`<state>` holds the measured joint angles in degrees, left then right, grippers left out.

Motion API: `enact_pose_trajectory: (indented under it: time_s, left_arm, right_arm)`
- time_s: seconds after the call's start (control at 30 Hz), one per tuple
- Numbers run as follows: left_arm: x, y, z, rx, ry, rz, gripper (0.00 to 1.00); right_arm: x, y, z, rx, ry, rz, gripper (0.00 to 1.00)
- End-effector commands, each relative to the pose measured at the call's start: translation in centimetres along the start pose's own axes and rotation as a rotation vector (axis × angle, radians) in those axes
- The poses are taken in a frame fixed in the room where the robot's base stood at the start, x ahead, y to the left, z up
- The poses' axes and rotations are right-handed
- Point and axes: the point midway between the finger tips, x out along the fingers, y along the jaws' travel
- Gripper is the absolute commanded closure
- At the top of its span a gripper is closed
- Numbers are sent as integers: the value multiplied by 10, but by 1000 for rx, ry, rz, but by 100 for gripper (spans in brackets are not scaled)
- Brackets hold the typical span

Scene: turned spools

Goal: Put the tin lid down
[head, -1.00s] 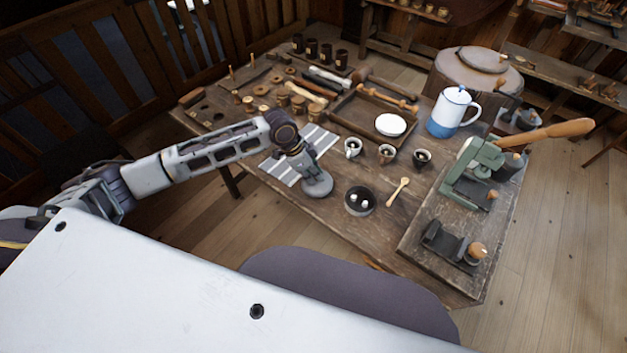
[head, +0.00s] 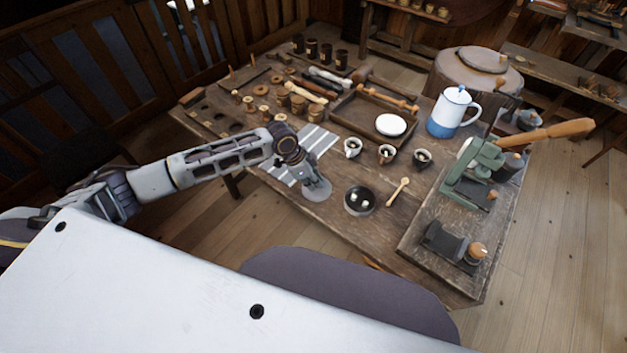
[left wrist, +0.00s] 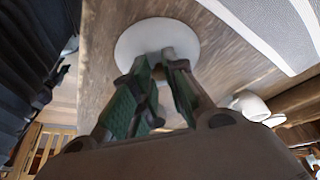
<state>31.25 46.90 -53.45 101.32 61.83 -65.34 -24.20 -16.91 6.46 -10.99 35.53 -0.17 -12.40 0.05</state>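The tin lid (head: 317,192) is a round grey disc near the front edge of the wooden table. It shows pale in the left wrist view (left wrist: 150,40). My left gripper (head: 315,182) is over the lid, with its fingertips (left wrist: 160,62) close together at the lid's middle, seemingly shut on a knob that they hide. The lid looks roughly flat and low over the bare wood; I cannot tell whether it touches the table. A round dark open tin (head: 347,207) with small white pieces inside stands just right of it. My right gripper is not in view.
A striped cloth (head: 312,143) lies behind the lid. Several cups (head: 386,153) stand behind the tin, and a wooden spoon (head: 398,192) lies to its right. A green press (head: 470,175) is farther right. Bare table lies in front of the tin.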

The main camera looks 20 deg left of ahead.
Motion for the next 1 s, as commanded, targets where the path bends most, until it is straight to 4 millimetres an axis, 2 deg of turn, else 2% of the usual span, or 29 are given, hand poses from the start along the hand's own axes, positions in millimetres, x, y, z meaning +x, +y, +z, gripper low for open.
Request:
enact_pose_trajectory:
  time_s: [0.03,0.17,0.2,0.67,0.87,1.0]
  left_arm:
    - [0,0,0,0,0,0,80]
    - [0,0,0,0,0,0,64]
    - [0,0,0,0,0,0,63]
    - [-6,0,-1,0,1,0,63]
    - [-24,-1,0,1,0,-2,63]
    - [-43,-1,-1,0,0,-1,63]
  right_arm:
    - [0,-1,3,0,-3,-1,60]
    - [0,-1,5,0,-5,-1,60]
    - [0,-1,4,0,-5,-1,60]
    - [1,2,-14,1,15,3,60]
    - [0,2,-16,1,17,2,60]
    - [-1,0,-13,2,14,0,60]
